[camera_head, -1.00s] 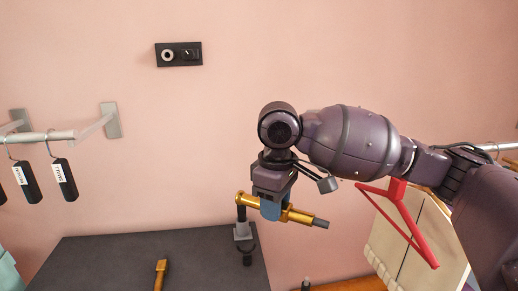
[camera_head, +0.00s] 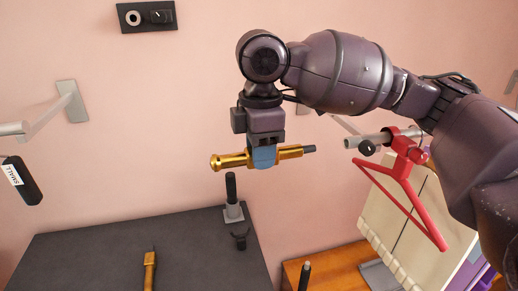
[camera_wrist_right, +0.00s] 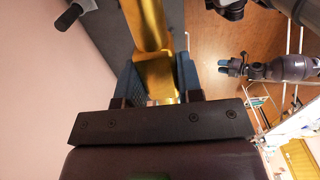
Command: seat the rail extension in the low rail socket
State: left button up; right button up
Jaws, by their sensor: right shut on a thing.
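The rail extension is a gold rod (camera_head: 232,160) with a collar at its left end and a thin dark tip at its right end. My right gripper (camera_head: 264,158) is shut around its middle and holds it roughly level in the air. In the right wrist view the gold rod (camera_wrist_right: 147,30) passes between the blue fingers. A grey rail (camera_head: 354,141) with a black knob lies right of the dark tip, apart from it; a socket opening is not clear to see. My left gripper (camera_wrist_right: 231,67) shows small in the right wrist view; its opening is unclear.
A black post on a grey base (camera_head: 233,212) and a dark cradle (camera_head: 240,240) stand on the dark table (camera_head: 90,250). Another gold piece (camera_head: 150,270) lies there. A red hanger (camera_head: 405,180) and a cream panel (camera_head: 390,230) are at right.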

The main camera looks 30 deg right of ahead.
aim_at(290, 147)
jog(key=shift+s+d, duration=0.2)
jog(key=shift+d, duration=0.7)
jog(key=shift+s+d, duration=0.2)
jog(key=shift+d, duration=0.7)
jog(key=shift+s+d, duration=0.2)
jog(key=shift+d, duration=0.7)
jog(key=shift+o, duration=1.4)
grip_shut()
